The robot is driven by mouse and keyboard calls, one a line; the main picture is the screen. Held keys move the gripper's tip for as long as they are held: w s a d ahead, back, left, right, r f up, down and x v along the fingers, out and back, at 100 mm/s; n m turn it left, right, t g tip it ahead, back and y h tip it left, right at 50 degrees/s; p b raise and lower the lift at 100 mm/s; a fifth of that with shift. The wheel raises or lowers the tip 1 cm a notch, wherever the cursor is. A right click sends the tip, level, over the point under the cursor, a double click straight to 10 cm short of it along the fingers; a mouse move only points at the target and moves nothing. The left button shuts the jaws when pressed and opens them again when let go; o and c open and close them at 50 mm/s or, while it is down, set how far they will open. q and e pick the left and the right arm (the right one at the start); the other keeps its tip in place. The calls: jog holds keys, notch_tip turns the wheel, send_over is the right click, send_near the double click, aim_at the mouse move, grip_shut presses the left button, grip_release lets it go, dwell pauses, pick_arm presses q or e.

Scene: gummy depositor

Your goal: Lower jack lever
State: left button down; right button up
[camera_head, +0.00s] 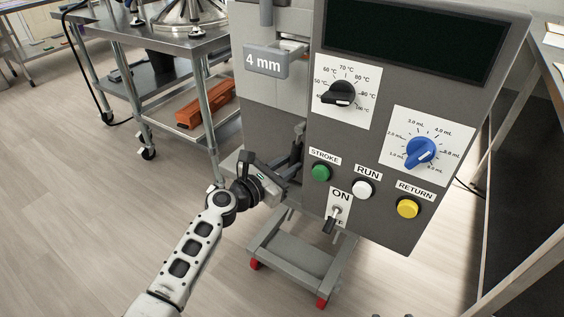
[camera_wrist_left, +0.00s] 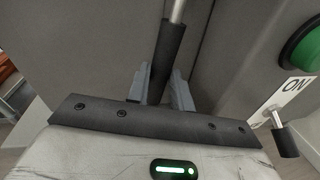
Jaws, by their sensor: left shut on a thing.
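The jack lever has a dark grip on a thin metal rod, and it shows in the left wrist view (camera_wrist_left: 167,50) coming down from the top centre. My left gripper (camera_wrist_left: 166,88) is shut on the dark grip, with one finger on each side of it. In the head view my left gripper (camera_head: 288,166) reaches to the left side of the machine's control panel, and the lever (camera_head: 298,140) is partly hidden there. The machine's grey body (camera_head: 384,225) stands behind and to the right of it.
The panel carries a green STROKE button (camera_head: 321,172), a white RUN button (camera_head: 363,188), a yellow RETURN button (camera_head: 408,208) and an ON toggle switch (camera_head: 334,215) close to the gripper. A steel cart (camera_head: 190,45) stands at the left. Floor at lower left is clear.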

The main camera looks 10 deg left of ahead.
pick_arm(q)
jog(key=shift+w+d+r, duration=0.2)
jog(key=shift+r, duration=0.55)
jog(key=c, duration=1.2)
grip_release()
jog(key=shift+c, duration=0.2)
jog(key=shift+s+f, duration=0.1)
jog(key=shift+f, duration=0.1)
jog(key=shift+s+a, duration=0.15)
jog(key=shift+s, duration=0.1)
jog(key=f+v, duration=0.1)
jog(key=v, duration=1.4)
jog(key=shift+s+r+p, duration=0.2)
jog(key=shift+r+p, duration=0.1)
jog(key=shift+p, duration=0.15)
